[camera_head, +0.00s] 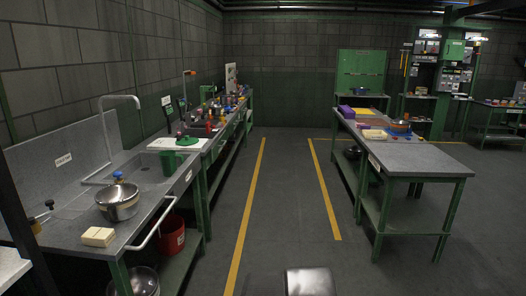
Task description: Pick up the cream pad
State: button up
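A cream pad (98,237), block-shaped with a line across its top, lies near the front edge of the left grey counter (75,262), beside a steel pot. Another flat cream item (374,134) lies on the right table (425,157); it is too small to tell what it is. My gripper is not in view; only a dark, pale-topped part, seemingly of my own body, shows at the bottom centre.
The aisle floor (283,215) between yellow lines is clear.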

aim_at(103, 238)
jog(key=j, duration=0.35)
jog(key=i+j, duration=0.2)
jog(key=j, duration=0.15)
jog(key=i+j, duration=0.25)
jog(key=j, duration=0.15)
jog(key=i+j, duration=0.2)
jog(key=j, duration=0.15)
jog(key=i+j, duration=0.25)
jog(key=j, duration=0.15)
